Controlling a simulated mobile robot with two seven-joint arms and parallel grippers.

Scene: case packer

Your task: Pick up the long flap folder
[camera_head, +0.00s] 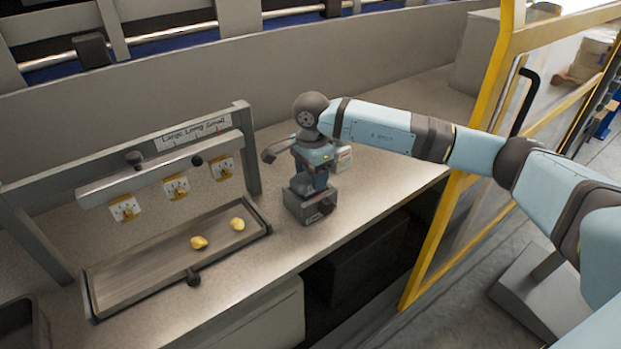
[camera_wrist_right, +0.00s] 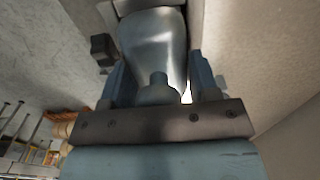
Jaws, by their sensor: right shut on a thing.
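My right gripper (camera_head: 312,180) points down over the steel worktop. It is shut on a grey metal tool (camera_head: 310,207) with a block-shaped lower part, which I take to be the long flap folder. In the right wrist view the two fingers (camera_wrist_right: 160,85) stand either side of a smooth, rounded metal part of the tool (camera_wrist_right: 155,35). The tool appears upright, close to the worktop; I cannot tell whether it touches it. My left gripper is not in view.
A rack with a lettered sign (camera_head: 190,132) and several yellow-and-white tags (camera_head: 176,187) stands at the left. Below it a shallow tray (camera_head: 140,277) holds two yellow pieces (camera_head: 199,243). A yellow guard frame (camera_head: 440,240) stands at the right. Worktop (camera_head: 400,100) behind the gripper is mostly clear.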

